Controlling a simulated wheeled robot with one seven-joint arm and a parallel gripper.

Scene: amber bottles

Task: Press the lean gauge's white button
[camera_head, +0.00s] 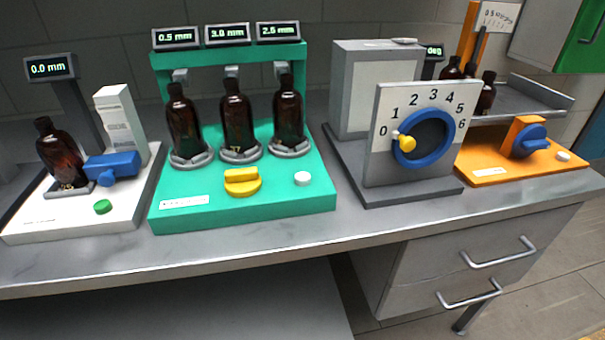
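An orange station (490,172) stands at the right end of the counter, with a blue knob (529,141) on an orange block and a white button (563,156) near its right front edge. A small display (433,51) reading "deg" is partly hidden behind the grey box, so this looks like the lean gauge. A teal station (190,217) left of centre also has a white button (302,178), beside a yellow knob (242,181); its displays read in mm. My gripper is not in view.
A grey dial box (375,150) with a blue ring and yellow knob stands between the two stations. Amber bottles (238,120) stand on the teal station, others behind the dial box. A white station (50,222) with a green button is at left.

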